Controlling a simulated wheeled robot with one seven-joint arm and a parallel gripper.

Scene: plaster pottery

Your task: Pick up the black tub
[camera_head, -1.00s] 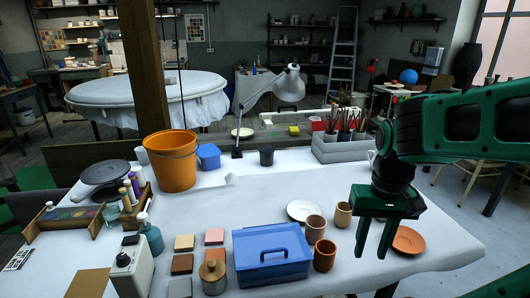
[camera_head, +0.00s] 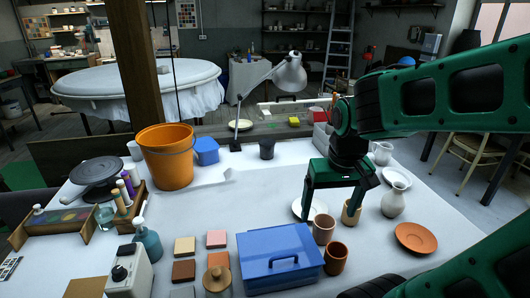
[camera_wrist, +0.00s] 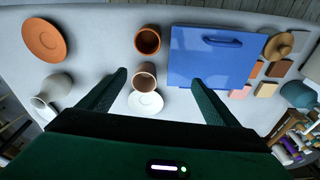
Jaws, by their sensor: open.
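The black tub (camera_head: 267,150) is a small dark cup standing upright on the white-covered table, near the back edge, just right of the lamp base. It is not seen in the wrist view. My gripper (camera_head: 332,205) is green, points down and is open and empty.
A desk lamp (camera_head: 287,75) leans over beside the tub. The blue box (camera_head: 205,151) and orange bucket (camera_head: 166,158) stand to its left. A blue toolbox (camera_head: 280,256), brown cups (camera_head: 335,258) and a pale vase (camera_head: 393,203) lie nearer. Bare tabletop lies in front of the tub.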

